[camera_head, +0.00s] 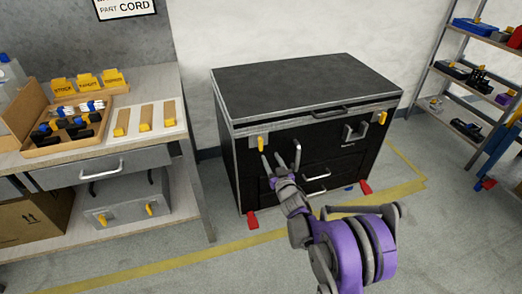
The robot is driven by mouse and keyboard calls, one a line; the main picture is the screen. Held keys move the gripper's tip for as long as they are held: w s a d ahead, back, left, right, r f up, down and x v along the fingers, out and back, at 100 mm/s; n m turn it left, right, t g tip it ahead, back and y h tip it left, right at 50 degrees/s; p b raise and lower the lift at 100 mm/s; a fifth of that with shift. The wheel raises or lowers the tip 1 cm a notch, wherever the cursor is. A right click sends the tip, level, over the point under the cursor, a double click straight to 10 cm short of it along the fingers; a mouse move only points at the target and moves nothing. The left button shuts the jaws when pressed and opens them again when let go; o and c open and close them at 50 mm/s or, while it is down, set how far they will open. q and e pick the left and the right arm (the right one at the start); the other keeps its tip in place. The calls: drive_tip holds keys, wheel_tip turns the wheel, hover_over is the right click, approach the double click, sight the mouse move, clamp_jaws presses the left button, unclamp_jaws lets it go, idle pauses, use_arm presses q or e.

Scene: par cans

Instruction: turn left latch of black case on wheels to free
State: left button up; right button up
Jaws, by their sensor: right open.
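The black case on wheels (310,90) stands against the wall, its lid closed. Its left latch (261,144) is a small yellow handle on a grey plate at the upper left of the front, and it points roughly up and down. The right latch (382,118) is a similar yellow handle near the front's right edge. My right gripper (281,155) is open in front of the case, just below and right of the left latch. Its fingers are apart with nothing between them. I cannot tell whether a finger touches the case. My left gripper is not in view.
A workbench (185,90) with a wooden tray (25,150) stands at left; a grey case (125,205) is on its lower shelf. Red pieces (252,220) stick out at the case's foot. A shelf rack (450,75) stands at right. Floor on both sides is clear.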

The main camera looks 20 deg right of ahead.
sight(262, 142)
drive_tip(key=w, duration=0.3)
drive_tip(key=w+b, duration=0.1)
drive_tip(key=w, duration=0.3)
drive_tip(key=w+f, duration=0.1)
drive_tip(key=w, duration=0.3)
drive_tip(key=shift+a+b, duration=0.3)
drive_tip(key=shift+r, duration=0.1)
drive_tip(key=shift+c, duration=0.3)
clamp_jaws()
